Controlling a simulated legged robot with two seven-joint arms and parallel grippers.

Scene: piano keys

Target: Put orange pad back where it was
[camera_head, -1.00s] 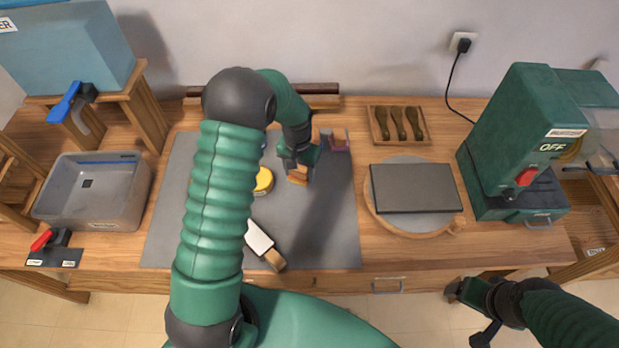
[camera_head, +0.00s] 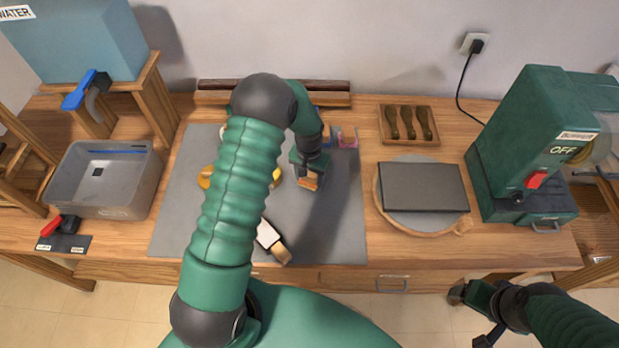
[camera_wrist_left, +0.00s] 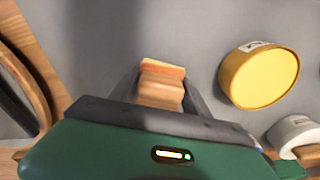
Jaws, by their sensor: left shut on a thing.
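The orange pad (camera_wrist_left: 163,68) is a small wooden block with an orange layer along its far edge. My left gripper (camera_wrist_left: 160,95) is shut on it, with a finger on each side. In the head view the pad (camera_head: 309,183) shows at the tip of my left gripper (camera_head: 308,174), over the grey mat (camera_head: 335,225). I cannot tell whether it touches the mat. A pink-purple pad (camera_head: 347,138) and a partly hidden blue piece stand just behind the gripper. My right gripper (camera_head: 470,312) is at the lower right, off the table front, with no object visible in it; its jaw opening is unclear.
A yellow round tin (camera_wrist_left: 260,76) and a white-bladed scraper (camera_head: 271,240) lie on the mat. A grey slab (camera_head: 422,187) on a round board, a tool tray (camera_head: 408,125) and a green machine (camera_head: 530,150) stand right. A grey basin (camera_head: 105,180) stands left.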

